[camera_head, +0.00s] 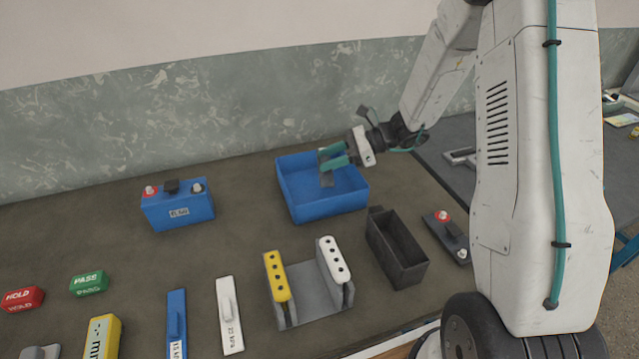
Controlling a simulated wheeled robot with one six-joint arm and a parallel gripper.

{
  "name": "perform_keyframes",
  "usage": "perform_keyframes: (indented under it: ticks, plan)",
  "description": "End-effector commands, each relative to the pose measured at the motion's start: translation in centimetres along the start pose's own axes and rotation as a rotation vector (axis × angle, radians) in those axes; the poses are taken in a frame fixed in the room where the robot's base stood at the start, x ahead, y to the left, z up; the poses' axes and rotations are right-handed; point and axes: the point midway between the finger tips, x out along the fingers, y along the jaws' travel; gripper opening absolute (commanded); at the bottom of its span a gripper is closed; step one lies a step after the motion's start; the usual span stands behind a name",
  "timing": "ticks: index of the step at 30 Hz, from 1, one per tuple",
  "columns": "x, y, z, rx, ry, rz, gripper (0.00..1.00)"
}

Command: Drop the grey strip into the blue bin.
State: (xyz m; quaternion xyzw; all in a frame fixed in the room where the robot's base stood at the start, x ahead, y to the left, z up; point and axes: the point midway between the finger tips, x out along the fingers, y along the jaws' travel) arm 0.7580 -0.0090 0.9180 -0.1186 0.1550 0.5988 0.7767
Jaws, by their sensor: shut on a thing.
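The blue bin (332,207) is an open, shallow box on the table near the wall, right of the picture's centre. My gripper (331,157), with teal fingers, is over the bin and shut on the grey strip (327,180). The fingers hide part of the strip and of the bin's back rim.
A blue battery (178,210) stands left of the bin. A dark open box (398,250) and a grey holder (310,297) with yellow and white strips stand in front. A dark battery-like block (447,237) lies right. Blue (176,318) and white (229,315) tools lie front left.

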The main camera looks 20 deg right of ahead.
Motion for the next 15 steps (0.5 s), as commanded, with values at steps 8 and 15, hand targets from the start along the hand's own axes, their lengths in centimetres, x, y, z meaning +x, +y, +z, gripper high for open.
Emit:
perform_keyframes:
  ticks: [8, 15]
  plan:
    - [0.50, -0.02, -1.36, 0.000, 0.000, -0.002, 0.19]
    - [0.52, -0.02, -1.37, -0.001, 0.000, -0.001, 0.44]
